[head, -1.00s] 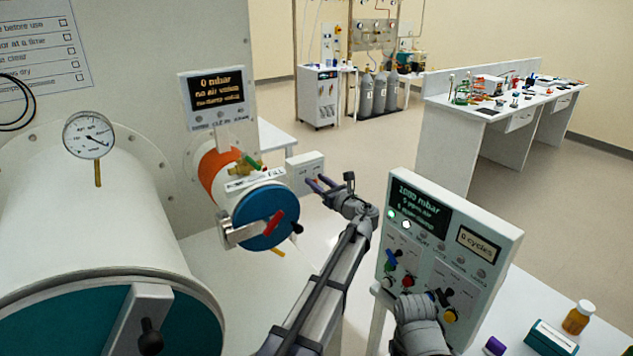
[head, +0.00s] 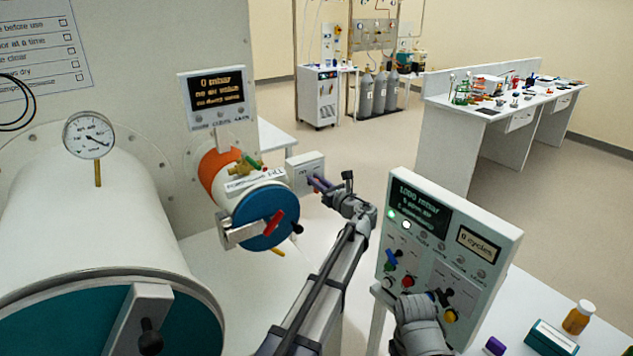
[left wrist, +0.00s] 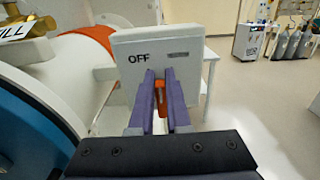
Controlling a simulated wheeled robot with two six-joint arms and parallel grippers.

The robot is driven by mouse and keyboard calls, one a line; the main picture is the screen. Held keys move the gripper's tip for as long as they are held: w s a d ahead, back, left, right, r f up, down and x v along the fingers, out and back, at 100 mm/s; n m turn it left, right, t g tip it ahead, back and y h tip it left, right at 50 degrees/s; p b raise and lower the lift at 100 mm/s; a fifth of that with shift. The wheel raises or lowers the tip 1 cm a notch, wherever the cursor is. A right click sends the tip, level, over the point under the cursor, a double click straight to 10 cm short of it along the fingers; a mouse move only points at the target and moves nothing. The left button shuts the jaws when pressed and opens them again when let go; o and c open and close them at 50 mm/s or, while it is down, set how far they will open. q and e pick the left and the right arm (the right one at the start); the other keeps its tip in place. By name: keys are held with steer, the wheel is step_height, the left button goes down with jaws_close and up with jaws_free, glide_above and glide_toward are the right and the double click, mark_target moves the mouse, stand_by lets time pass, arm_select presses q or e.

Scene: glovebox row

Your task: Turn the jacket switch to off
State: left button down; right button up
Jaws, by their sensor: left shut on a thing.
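The jacket switch is a white box (head: 305,173) beyond the small orange and blue cylinder in the head view. In the left wrist view the box (left wrist: 122,75) fills the middle, with OFF printed at left and a dark, unreadable mark at right. Its orange-red lever (left wrist: 161,91) hangs below these marks, between the purple fingers. My left gripper (head: 317,183) reaches the front of the box; it also shows in the left wrist view (left wrist: 160,98), shut on the lever. The jaws of my right gripper do not show; only part of my right arm shows in front of the control panel.
The small chamber's blue door (head: 262,228), with a red handle, is left of my left arm. The control panel (head: 495,232) stands to the right. The large cylinder (head: 95,225) is at far left. A pill bottle (head: 577,318) stands on the right table.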

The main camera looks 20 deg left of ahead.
arm_select(q)
steer(key=shift+n, duration=0.3)
steer(key=shift+s+a+f+n, duration=0.1)
steer(key=shift+s+n, duration=0.05)
steer(key=shift+n, duration=0.7)
steer(key=shift+s+a+n, duration=0.15)
steer(key=shift+n, duration=0.75)
steer(key=shift+s+a+f+n, duration=0.1)
steer(key=shift+s+n, duration=0.05)
steer(key=shift+n, duration=0.7)
steer(key=c, duration=0.9)
jaws_free()
steer(key=v, duration=0.7)
steer(key=shift+s+d, duration=0.25)
steer(key=shift+d, duration=0.1)
